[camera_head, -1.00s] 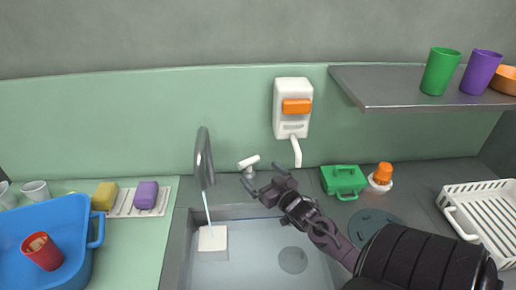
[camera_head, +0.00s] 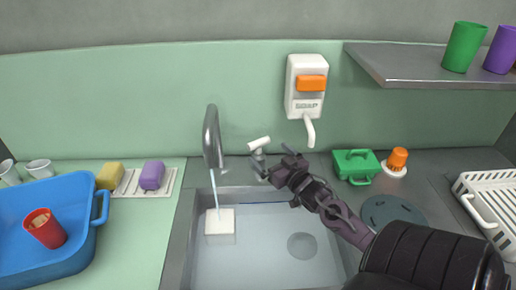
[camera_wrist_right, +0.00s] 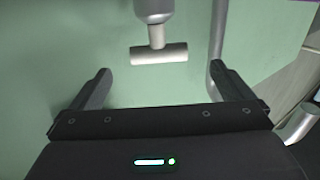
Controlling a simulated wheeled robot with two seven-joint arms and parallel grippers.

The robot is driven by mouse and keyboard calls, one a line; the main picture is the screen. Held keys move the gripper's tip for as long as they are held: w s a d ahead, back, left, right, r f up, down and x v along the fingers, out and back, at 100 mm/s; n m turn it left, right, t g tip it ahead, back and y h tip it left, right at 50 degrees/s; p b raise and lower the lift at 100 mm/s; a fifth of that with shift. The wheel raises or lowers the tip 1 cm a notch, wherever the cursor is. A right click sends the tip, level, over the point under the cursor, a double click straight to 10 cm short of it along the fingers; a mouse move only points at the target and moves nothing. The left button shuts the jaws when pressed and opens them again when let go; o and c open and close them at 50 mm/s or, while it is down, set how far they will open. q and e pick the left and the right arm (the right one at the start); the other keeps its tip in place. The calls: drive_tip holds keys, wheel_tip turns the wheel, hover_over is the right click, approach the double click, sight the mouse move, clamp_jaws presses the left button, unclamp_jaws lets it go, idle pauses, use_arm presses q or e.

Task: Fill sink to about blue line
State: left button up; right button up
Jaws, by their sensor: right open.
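The sink (camera_head: 262,266) is a grey basin with a round drain (camera_head: 302,246) in its floor. A thin stream of water (camera_head: 215,188) runs from the curved faucet (camera_head: 211,138). The stream falls by a white block (camera_head: 220,228) at the basin's left. My right gripper (camera_head: 272,157) is open and empty near the white tap handle (camera_head: 259,144). In the right wrist view the handle's crossbar (camera_wrist_right: 158,54) lies ahead of the spread fingers (camera_wrist_right: 159,86). My left gripper is out of view.
Left of the sink are a blue tub (camera_head: 45,205) with a red cup (camera_head: 45,228), and yellow (camera_head: 110,176) and purple (camera_head: 152,176) sponges. A soap dispenser (camera_head: 306,85) hangs behind. At right are a green box (camera_head: 356,166), a white rack (camera_head: 490,208) and a shelf (camera_head: 405,66).

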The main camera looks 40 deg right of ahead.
sight(259, 146)
drive_tip(key=w, duration=0.3)
drive_tip(key=w+d, duration=0.1)
drive_tip(key=w, duration=0.3)
drive_tip(key=shift+w+d+p, duration=0.15)
drive_tip(key=shift+d+p, duration=0.05)
drive_tip(key=shift+p, duration=0.1)
drive_tip(key=c, duration=0.7)
drive_tip(key=shift+o, duration=0.2)
drive_tip(key=shift+r, duration=0.1)
drive_tip(key=shift+h, duration=0.3)
drive_tip(key=shift+a+m+h+p, duration=0.1)
drive_tip(key=shift+m+h+p, duration=0.4)
drive_tip(key=shift+m+h, duration=0.3)
drive_tip(key=shift+m+g+h, duration=0.6)
drive_tip(key=shift+m+h, duration=0.1)
drive_tip(key=shift+h, duration=0.3)
drive_tip(key=shift+m+g+h, duration=1.4)
drive_tip(key=shift+m+h, duration=0.2)
drive_tip(key=shift+h, duration=0.7)
